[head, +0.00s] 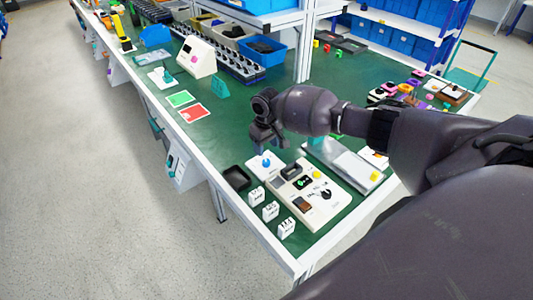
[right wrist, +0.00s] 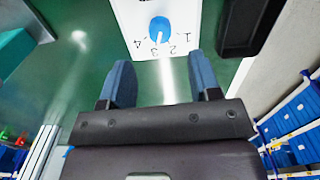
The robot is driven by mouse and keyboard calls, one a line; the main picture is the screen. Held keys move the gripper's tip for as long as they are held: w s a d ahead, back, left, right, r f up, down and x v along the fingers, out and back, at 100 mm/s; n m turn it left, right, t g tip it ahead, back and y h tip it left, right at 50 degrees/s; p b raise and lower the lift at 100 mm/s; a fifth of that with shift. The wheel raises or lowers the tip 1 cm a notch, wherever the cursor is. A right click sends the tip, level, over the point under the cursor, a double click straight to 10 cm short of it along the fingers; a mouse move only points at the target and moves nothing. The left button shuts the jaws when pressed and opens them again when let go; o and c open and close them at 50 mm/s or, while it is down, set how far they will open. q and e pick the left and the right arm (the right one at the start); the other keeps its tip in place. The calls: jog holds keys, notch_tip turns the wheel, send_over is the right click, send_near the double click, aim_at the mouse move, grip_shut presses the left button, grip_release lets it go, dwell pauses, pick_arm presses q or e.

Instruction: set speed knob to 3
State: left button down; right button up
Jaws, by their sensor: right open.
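The blue speed knob (right wrist: 160,28) sits on a white plate (right wrist: 128,14) with the numbers 1 to 4 printed around it. A pale mark on the knob faces the number side, roughly toward 3, but it is too small to read surely. In the head view the knob (head: 265,161) and its plate (head: 275,171) lie on the green bench top. My right gripper (right wrist: 161,68) is open and empty, its two blue fingers apart from the knob and short of the printed numbers. In the head view my right gripper (head: 263,143) hangs above the plate. My left gripper is out of view.
A cream control box (head: 325,208) with a black dial stands right beside the plate. A black tray (head: 236,178) is to its left. Several small white blocks (head: 270,210) line the front edge. Green bench surface (head: 225,130) is free behind the tray.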

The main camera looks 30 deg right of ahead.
aim_at(266, 161)
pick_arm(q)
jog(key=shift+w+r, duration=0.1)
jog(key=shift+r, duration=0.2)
pick_arm(e)
jog(key=shift+r, duration=1.9)
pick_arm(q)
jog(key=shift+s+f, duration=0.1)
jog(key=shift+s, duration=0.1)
pick_arm(e)
jog(key=shift+f, duration=0.1)
